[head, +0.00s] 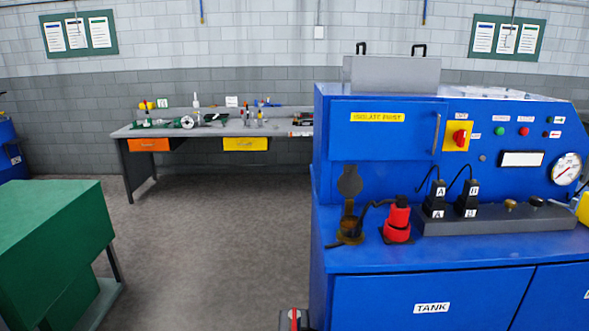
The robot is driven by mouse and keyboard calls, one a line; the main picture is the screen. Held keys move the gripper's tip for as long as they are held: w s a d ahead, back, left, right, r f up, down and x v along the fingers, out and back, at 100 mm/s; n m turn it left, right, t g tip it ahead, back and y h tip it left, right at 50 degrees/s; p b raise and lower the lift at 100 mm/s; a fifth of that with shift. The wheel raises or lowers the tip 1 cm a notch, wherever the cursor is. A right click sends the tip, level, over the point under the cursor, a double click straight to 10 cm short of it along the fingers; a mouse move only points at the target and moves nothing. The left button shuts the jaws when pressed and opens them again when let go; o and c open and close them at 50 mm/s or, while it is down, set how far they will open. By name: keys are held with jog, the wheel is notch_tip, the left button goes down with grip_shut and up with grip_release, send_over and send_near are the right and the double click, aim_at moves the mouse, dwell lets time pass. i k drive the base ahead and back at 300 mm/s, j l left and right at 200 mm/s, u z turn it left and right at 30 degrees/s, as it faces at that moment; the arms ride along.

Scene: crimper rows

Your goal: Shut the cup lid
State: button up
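The cup (350,229) is a small brown-amber holder on the left front of the blue machine's ledge. Its dark round lid (350,181) stands upright above the back of the cup, so the lid is open. A black cable passes close by the cup, and the cup's inside is too small to make out. My gripper cannot be made out in the head view.
A red plug (397,222) stands right of the cup. Black connectors marked A (434,200) and B (467,199) sit in a grey block. The blue machine (430,255) fills the right. A green bench (50,230) stands left; the floor between is clear.

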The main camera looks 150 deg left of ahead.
aim_at(350, 185)
jog(key=u, duration=4.45)
